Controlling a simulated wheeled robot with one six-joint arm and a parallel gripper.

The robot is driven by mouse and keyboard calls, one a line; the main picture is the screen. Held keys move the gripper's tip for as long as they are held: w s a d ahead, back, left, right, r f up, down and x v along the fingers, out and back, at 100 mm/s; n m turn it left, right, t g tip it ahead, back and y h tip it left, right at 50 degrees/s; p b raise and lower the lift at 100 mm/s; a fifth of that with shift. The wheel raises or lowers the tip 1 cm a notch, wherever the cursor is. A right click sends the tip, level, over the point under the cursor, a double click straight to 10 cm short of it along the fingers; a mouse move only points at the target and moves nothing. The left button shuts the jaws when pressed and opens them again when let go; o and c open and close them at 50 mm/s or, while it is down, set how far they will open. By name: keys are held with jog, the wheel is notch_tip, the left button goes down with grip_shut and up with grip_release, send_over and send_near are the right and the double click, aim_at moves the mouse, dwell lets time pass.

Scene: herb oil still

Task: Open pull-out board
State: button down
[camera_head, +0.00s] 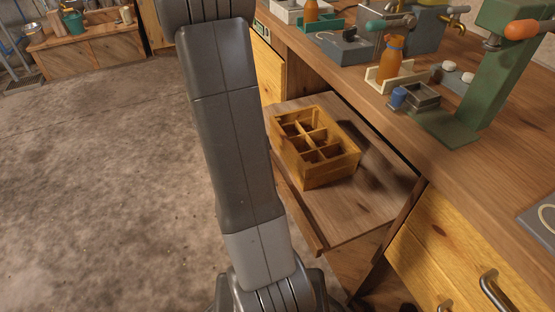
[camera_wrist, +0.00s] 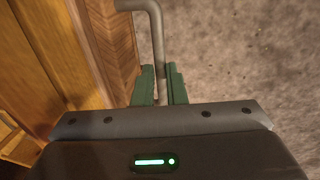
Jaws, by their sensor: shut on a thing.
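The pull-out board (camera_head: 350,222) is a wooden slab that sticks out from under the workbench in the head view. A wooden crate with compartments (camera_head: 343,170) stands on it. In the wrist view, my gripper (camera_wrist: 161,84) has its two green fingers shut on a bent grey metal handle (camera_wrist: 157,38). The handle is beside a wooden front edge (camera_wrist: 112,45), which looks like the board's. In the head view my arm crosses the picture and hides part of the board's left side; the gripper and handle do not show there.
The workbench top (camera_head: 440,160) holds an orange bottle (camera_head: 391,62), a green stand (camera_head: 492,75) and a small blue-capped item (camera_head: 398,98). A yellow drawer front with a metal handle (camera_head: 495,290) is at lower right. The concrete floor (camera_head: 110,190) at left is clear.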

jog(key=shift+s+a, duration=0.3)
jog(key=shift+a, duration=0.6)
jog(key=shift+s+a, duration=0.35)
jog(key=shift+a, duration=0.6)
jog(key=shift+s+a, duration=0.3)
jog(key=shift+a, duration=0.6)
jog(key=c, duration=1.5)
grip_release()
jog(key=shift+r, duration=0.1)
